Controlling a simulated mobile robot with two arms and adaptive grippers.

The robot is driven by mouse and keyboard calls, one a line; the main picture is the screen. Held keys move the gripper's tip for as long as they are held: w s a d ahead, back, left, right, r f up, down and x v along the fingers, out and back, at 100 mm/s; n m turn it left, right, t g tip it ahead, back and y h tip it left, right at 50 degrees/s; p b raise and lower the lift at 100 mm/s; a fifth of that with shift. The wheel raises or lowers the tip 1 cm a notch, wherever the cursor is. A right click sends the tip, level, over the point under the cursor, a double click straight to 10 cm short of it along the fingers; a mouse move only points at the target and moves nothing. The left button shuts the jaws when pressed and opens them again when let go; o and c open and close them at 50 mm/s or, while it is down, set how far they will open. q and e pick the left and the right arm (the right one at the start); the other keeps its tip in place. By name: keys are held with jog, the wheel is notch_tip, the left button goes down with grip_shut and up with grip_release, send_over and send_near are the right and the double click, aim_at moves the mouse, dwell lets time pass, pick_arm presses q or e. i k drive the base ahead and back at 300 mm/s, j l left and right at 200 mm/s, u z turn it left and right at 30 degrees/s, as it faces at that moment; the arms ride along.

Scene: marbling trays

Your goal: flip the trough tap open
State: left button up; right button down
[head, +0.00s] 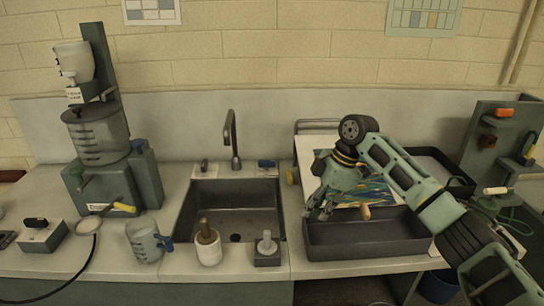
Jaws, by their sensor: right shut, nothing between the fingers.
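A dark grey rectangular trough (340,254) stands on the counter right of the sink. My right gripper (317,212) reaches in from the right and hangs over the trough's back left part, fingers pointing down. It is shut and empty. A small tan peg-like piece (366,212) shows at the trough's back edge, right of the gripper; I cannot tell whether it is the trough tap. My gripper and arm hide part of the trough's back edge. My left gripper is not in view.
A sink (181,225) with a tall faucet (233,141) is left of the trough. A white pot (208,249) and a small block (267,259) stand in front. Marbled paper (377,190) lies behind the trough. A dark rack (475,150) stands at right.

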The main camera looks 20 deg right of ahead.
aim_at(290, 178)
jog(key=i, duration=1.15)
